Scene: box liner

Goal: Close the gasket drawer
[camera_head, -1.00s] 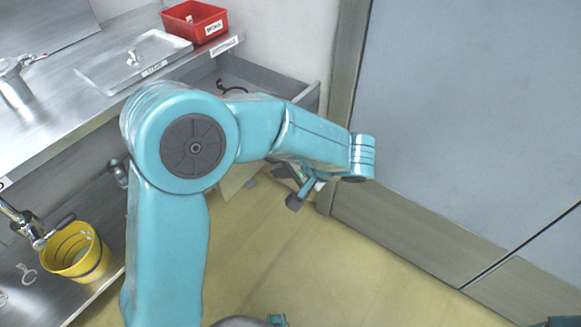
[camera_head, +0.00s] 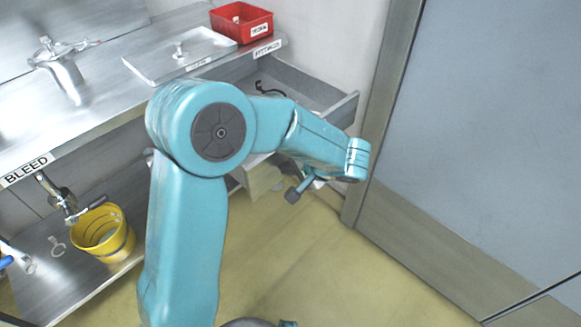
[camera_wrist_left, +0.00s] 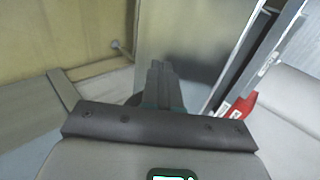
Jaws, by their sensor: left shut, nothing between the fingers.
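The gasket drawer (camera_head: 346,106) is pulled out from under the steel counter at the upper middle of the head view. A thin dark item (camera_head: 268,87) lies inside it. My left arm hides much of the drawer's front. My left gripper (camera_head: 294,194) is partly hidden by its own arm, in front of the drawer's lower front. In the left wrist view, the shut, empty fingers (camera_wrist_left: 160,78) point at a grey panel (camera_wrist_left: 195,35) that looks like the drawer front. I cannot tell whether they touch it. My right gripper is not in view.
A red bin (camera_head: 241,24) and a lidded tray (camera_head: 180,55) stand on the counter (camera_head: 105,100). A yellow bucket (camera_head: 102,235) sits on the lower shelf at left. A grey wall panel (camera_head: 480,130) stands at right. The yellow floor (camera_head: 300,270) is clear in front.

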